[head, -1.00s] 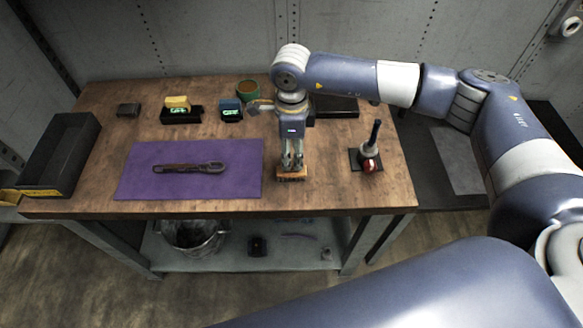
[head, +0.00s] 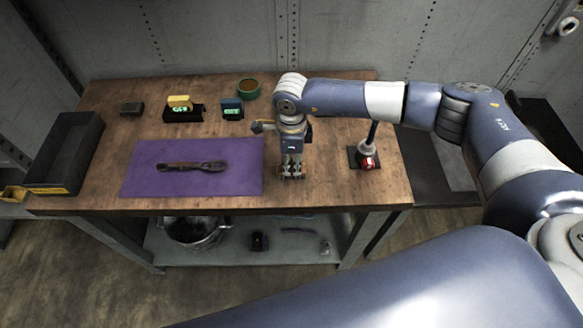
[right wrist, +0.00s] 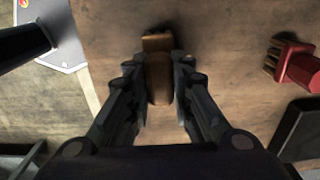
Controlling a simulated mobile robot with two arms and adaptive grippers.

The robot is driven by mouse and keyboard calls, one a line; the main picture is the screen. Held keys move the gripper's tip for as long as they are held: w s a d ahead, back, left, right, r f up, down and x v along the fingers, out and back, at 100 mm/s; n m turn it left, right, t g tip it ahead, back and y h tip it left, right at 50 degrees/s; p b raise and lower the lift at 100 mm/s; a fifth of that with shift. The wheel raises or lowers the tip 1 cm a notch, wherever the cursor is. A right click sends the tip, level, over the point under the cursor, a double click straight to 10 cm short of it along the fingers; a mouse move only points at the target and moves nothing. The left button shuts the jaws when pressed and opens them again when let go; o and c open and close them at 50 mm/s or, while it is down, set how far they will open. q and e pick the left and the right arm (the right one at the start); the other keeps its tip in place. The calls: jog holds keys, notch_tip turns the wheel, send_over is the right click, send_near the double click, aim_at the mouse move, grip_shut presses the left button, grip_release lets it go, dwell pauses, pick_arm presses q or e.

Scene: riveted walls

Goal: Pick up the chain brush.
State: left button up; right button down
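The chain brush (right wrist: 159,85), a brown wooden piece with a wider block at its far end, lies on the workbench in the right wrist view. My right gripper (right wrist: 160,68) has one dark finger on each side of it, close to its sides. I cannot tell whether both fingers press on it. In the head view my right gripper (head: 292,172) points down at the tabletop, right of the purple mat, and mostly hides the brush. My left gripper is not in view.
The wooden workbench (head: 225,120) holds a purple mat (head: 240,180) with a dark tool (head: 192,166). A red-ended, black-handled item (head: 367,162) stands at the right. A black bin (head: 65,150) is at the left, and small boxes (head: 182,112) and a green round container (head: 248,88) stand behind.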

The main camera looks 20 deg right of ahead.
aim_at(291, 162)
dwell(0.3)
jog(key=shift+w+r+b, duration=0.1)
jog(key=shift+r+b, duration=0.45)
jog(key=shift+r, duration=0.05)
jog(key=shift+s+a+r+b, duration=0.1)
jog(key=shift+s+r+b, duration=0.1)
jog(key=shift+r+b, duration=0.75)
jog(key=s+a+r+b, duration=0.1)
jog(key=s+a+b, duration=0.1)
jog(key=s+a, duration=0.2)
jog(key=s+a+r+b, duration=0.1)
jog(key=s+a, duration=0.3)
jog(key=s, duration=0.5)
jog(key=shift+a+b, duration=0.3)
jog(key=shift+b, duration=0.5)
jog(key=c, duration=2.2)
grip_release()
jog(key=shift+c, duration=0.2)
grip_shut()
